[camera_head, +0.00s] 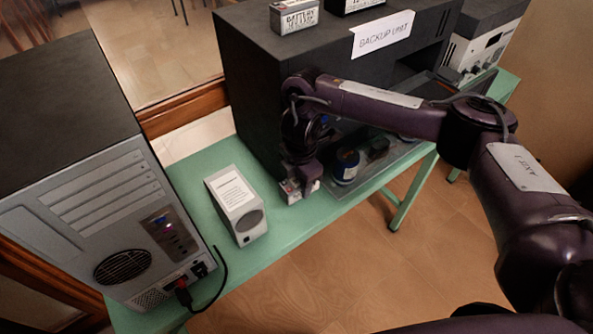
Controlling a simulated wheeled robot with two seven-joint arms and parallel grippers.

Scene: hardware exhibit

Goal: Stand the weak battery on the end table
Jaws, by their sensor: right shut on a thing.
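My right gripper (302,187) is at the front edge of the green table, before the backup unit. It points down and is shut on a small grey-white block (291,190), which may be a battery. The fingers hide most of the block, and I cannot tell whether it touches the table. A grey battery with a white label (295,16) stands on top of the backup unit. A second dark one (352,4) beside it is cut off by the frame top. The green table (283,228) runs across the middle. My left gripper is out of view.
A large computer case (100,215) stands at left with a black cable. A white speaker-like box (238,205) is left of my gripper. The black backup unit (255,75) stands behind. A tray (375,172) with a blue-and-dark jar (345,166) is at right.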

